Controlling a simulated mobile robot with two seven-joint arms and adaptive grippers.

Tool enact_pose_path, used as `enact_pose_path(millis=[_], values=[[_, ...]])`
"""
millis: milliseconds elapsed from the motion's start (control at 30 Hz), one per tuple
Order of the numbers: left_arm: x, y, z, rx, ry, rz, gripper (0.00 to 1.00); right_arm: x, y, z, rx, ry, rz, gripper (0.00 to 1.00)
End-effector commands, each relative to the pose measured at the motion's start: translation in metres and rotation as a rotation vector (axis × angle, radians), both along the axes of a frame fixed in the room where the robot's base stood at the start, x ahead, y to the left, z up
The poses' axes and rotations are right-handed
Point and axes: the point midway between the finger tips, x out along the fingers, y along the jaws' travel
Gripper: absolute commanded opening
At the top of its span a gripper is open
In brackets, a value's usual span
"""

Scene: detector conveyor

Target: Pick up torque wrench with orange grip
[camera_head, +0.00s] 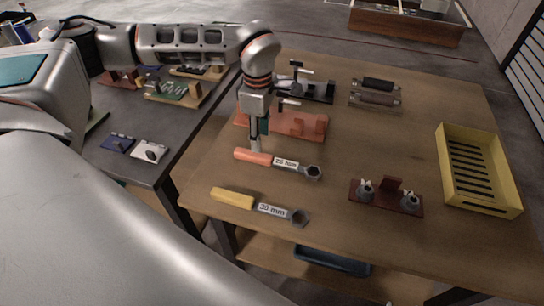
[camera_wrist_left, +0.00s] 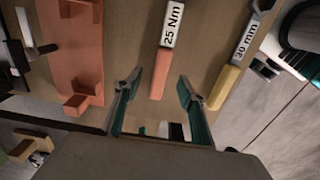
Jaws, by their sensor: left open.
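The torque wrench with the orange grip (camera_head: 252,157) lies flat on the wooden table, labelled 25 Nm, its dark ring head pointing right. In the left wrist view its orange grip (camera_wrist_left: 161,75) points toward my gripper. My left gripper (camera_head: 256,147) points down just above or at the grip; contact cannot be told. In the left wrist view the open fingers (camera_wrist_left: 157,88) stand on either side of the grip's end, with nothing held. My right gripper is not in view.
A yellow-gripped 30 mm wrench (camera_head: 233,198) lies nearer the table's front edge. A reddish fixture (camera_head: 300,122) stands just behind my left gripper. A dark red stand (camera_head: 386,205) and a yellow crate (camera_head: 507,184) are to the right. Bare table lies between them.

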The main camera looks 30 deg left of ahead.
Motion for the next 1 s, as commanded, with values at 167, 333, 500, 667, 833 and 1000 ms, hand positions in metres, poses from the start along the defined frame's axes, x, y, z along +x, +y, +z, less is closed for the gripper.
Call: enact_pose_path(millis=[167, 333, 500, 667, 833, 1000], values=[[-0.001, -0.001, -0.021, 0.000, 0.003, 0.000, 0.40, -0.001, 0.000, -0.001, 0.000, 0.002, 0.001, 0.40], [-0.002, -0.006, -0.039, -0.001, 0.005, -0.001, 0.40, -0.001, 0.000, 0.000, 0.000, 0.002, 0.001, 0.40], [-0.002, -0.009, -0.063, -0.002, 0.004, 0.000, 0.40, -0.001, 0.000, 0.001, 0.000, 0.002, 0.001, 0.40], [-0.001, -0.009, -0.074, -0.003, 0.002, 0.000, 0.40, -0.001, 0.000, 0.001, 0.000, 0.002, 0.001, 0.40], [-0.001, -0.010, -0.074, -0.003, 0.001, 0.000, 0.40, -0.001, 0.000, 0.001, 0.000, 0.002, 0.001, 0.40], [-0.001, -0.010, -0.074, -0.003, 0.001, 0.000, 0.09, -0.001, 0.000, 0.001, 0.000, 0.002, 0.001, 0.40]])
